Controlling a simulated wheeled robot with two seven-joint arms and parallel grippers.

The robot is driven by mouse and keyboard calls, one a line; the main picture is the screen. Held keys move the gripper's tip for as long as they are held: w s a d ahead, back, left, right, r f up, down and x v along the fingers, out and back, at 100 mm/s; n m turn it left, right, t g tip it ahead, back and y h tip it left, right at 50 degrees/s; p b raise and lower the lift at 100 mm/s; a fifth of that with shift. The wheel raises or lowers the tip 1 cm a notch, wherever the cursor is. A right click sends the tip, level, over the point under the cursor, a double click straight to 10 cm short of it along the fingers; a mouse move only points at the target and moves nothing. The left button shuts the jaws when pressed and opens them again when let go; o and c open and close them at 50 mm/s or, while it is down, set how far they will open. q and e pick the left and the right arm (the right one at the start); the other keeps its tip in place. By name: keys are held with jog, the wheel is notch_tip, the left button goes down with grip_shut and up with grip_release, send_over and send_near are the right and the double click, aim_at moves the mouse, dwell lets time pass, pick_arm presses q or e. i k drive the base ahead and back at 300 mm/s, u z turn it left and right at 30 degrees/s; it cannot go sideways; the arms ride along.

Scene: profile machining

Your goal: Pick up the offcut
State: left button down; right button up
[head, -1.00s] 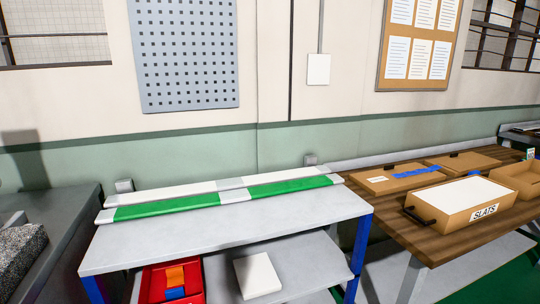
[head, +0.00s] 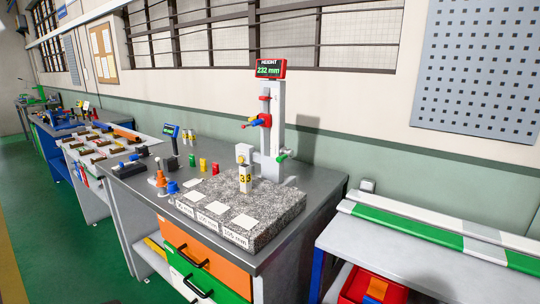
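Neither of my grippers shows in the head view. I cannot tell for certain which thing is the offcut. A short pale upright piece marked with dark figures on yellow (head: 245,178) stands on the speckled granite plate (head: 285,222), at the height gauge (head: 272,130). Long green and white bars (head: 430,225) lie on the grey table at the right. A red bin (head: 362,287) with orange and blue contents is on that table's lower shelf, cut off by the frame's bottom edge.
The dark grey bench (head: 140,180) carries the plate, with white pads and size labels along its front. Small coloured pieces (head: 203,165) and an orange and blue stand (head: 161,182) are left of it. Orange and green drawers (head: 205,262) are below. Green floor (head: 50,250) is open at left.

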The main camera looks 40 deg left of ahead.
aim_at(245, 170)
jog(key=u, duration=0.8)
